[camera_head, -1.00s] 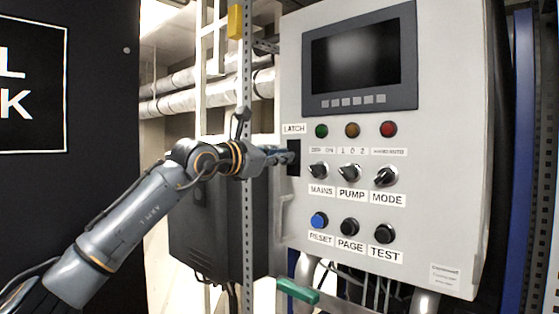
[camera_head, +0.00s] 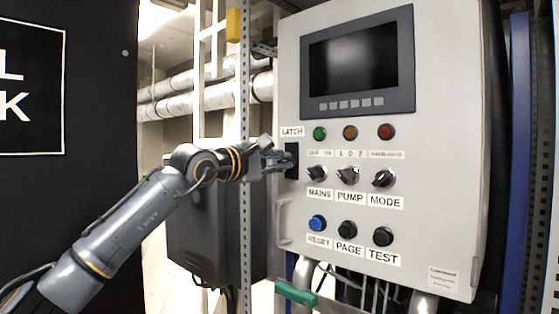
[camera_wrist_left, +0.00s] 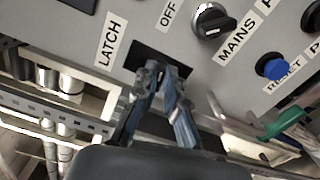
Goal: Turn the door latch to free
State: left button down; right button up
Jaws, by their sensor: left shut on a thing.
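The door latch (camera_head: 291,161) is a dark plate on the left edge of the grey control panel, under the LATCH label (camera_head: 292,131). My left gripper (camera_head: 284,161) reaches it from the left and is shut on it; the fingers hide most of the latch handle. In the left wrist view the gripper (camera_wrist_left: 162,88) has both fingertips close together at the dark latch plate (camera_wrist_left: 150,58), beside the LATCH label (camera_wrist_left: 111,40). The handle between the fingertips is hard to make out. My right gripper is out of view.
Right of the latch are the MAINS knob (camera_head: 317,174), PUMP knob (camera_head: 348,175) and MODE knob (camera_head: 383,178). The blue RESET button (camera_head: 317,223) is below. A perforated metal post (camera_head: 246,215) stands behind my left wrist. A green handle (camera_head: 296,294) sticks out beneath the panel.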

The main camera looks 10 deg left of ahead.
pick_arm(q)
jog(key=shift+f+m, duration=0.1)
jog(key=shift+m, duration=0.9)
jog(key=c, duration=1.4)
grip_release()
jog(key=shift+w, duration=0.15)
